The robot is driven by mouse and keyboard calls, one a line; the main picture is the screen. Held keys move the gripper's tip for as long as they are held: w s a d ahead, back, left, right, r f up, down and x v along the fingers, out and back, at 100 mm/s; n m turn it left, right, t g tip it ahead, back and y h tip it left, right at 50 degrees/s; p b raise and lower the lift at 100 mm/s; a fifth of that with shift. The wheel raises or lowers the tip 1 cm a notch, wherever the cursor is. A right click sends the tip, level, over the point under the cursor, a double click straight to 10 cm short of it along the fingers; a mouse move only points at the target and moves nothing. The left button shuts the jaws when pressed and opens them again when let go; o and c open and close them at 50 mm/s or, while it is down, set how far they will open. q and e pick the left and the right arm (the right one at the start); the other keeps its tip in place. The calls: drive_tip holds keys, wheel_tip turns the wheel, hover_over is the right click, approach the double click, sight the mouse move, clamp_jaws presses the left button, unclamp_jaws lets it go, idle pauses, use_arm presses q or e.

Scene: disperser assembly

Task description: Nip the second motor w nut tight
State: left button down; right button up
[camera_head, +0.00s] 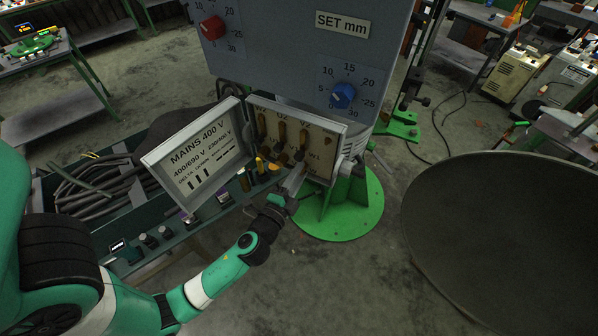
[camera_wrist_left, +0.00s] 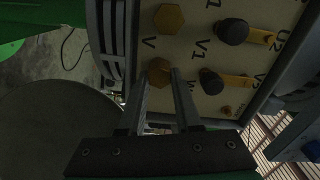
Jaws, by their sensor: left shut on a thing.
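The open motor terminal box (camera_head: 297,143) shows below the grey cabinet, with brass links and dark posts inside. In the left wrist view its board carries a brass hex nut by the letter V (camera_wrist_left: 169,18) and a second brass nut, the w nut (camera_wrist_left: 159,72), beside a partly hidden letter that looks like W. My left gripper (camera_head: 299,178) reaches into the box's lower part. In the wrist view its fingers (camera_wrist_left: 160,76) are shut on the w nut, one on each side. How tight the nut sits cannot be told. My right gripper is in neither view.
The box's lid (camera_head: 194,155), marked MAINS 400 V, stands open at the left. A green tray (camera_head: 84,226) of cables and small parts lies below it. A large dark round dish (camera_head: 500,240) fills the right. A green base (camera_head: 345,215) stands under the box.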

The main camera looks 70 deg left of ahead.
use_arm(q)
drive_tip(key=shift+f+m+p, duration=0.1)
drive_tip(key=shift+m+p, duration=0.7)
drive_tip(key=shift+m, duration=3)
drive_tip(key=c, duration=0.6)
unclamp_jaws()
